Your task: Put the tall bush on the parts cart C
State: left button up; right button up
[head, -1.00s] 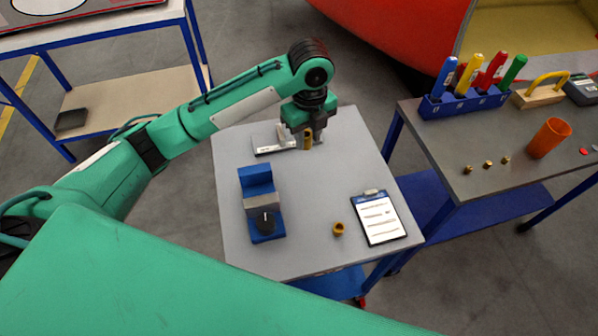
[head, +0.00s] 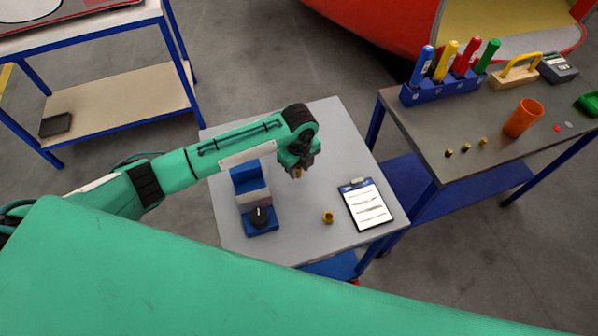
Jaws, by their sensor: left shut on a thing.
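My left gripper (head: 298,168) points down over the grey-topped cart (head: 300,245), shut on a brass-coloured tall bush (head: 298,174). Only the bush's lower part shows below the fingers; it looks held above the top, but the gap is hard to judge. A shorter brass bush (head: 328,217) stands on the cart nearer to me. I cannot read a letter on the cart. My right gripper is not in view.
A blue and grey fixture with a black knob (head: 259,214) stands left on the cart, a clipboard (head: 367,205) right. The front middle is clear. A bench (head: 500,165) at right bears a screwdriver rack (head: 450,88), an orange cup (head: 523,118) and small brass parts (head: 467,147).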

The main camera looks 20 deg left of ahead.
aim_at(299, 175)
pick_arm(q)
notch_tip(299, 175, down, 4)
jog(key=shift+r+p, duration=0.2)
jog(key=shift+p, duration=0.2)
jog(key=shift+f, duration=0.1)
jog(key=o, duration=1)
jog(key=shift+r, duration=0.45)
notch_tip(299, 175, up, 11)
jog(key=b, duration=0.3)
jog(key=shift+r, duration=0.2)
